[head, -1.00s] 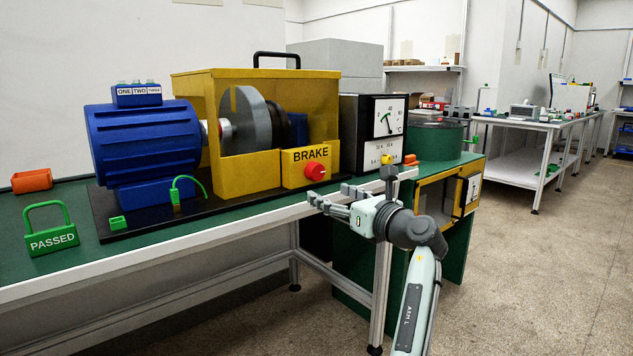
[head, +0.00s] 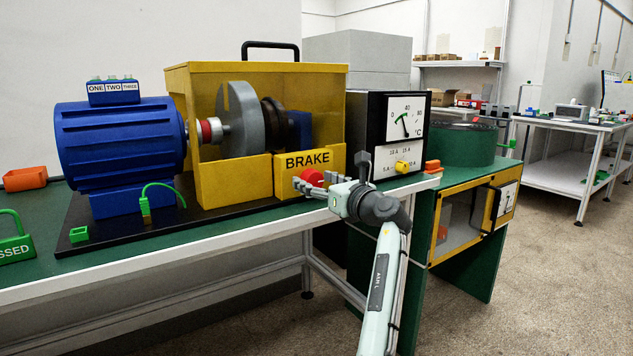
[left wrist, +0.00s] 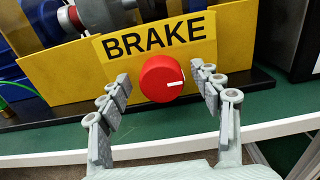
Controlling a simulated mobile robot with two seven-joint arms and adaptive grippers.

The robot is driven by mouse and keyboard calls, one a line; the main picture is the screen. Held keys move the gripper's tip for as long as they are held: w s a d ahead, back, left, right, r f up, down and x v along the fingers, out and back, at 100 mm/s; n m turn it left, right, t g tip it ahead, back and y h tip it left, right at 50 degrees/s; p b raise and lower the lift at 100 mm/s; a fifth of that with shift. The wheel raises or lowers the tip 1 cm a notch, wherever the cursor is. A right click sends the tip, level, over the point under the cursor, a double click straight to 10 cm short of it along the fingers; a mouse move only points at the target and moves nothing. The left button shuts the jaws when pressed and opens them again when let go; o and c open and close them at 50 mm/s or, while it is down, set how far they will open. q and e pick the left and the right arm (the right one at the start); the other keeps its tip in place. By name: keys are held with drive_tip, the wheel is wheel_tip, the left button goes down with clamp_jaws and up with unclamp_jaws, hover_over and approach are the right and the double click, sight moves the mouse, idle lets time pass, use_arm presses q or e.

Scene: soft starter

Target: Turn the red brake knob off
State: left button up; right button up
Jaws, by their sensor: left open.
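The red brake knob (head: 313,177) sits on the yellow panel (head: 327,158) under the black word BRAKE. In the left wrist view the knob (left wrist: 161,79) shows whole, with a white mark pointing right. My left gripper (head: 318,184) is open in front of the panel. In the left wrist view the fingers of the left gripper (left wrist: 161,84) stand on either side of the knob, with gaps at both sides. I cannot tell how far the fingertips are from the panel. In the head view the fingers partly cover the knob. My right gripper is out of view.
A blue motor (head: 118,147) and a yellow guard (head: 225,180) with a grey disc stand on a black base. A meter box (head: 372,130) with a yellow knob stands right of the brake panel.

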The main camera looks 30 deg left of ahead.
use_arm(q)
drive_tip(key=c, duration=1.1)
drive_tip(key=shift+c, duration=0.2)
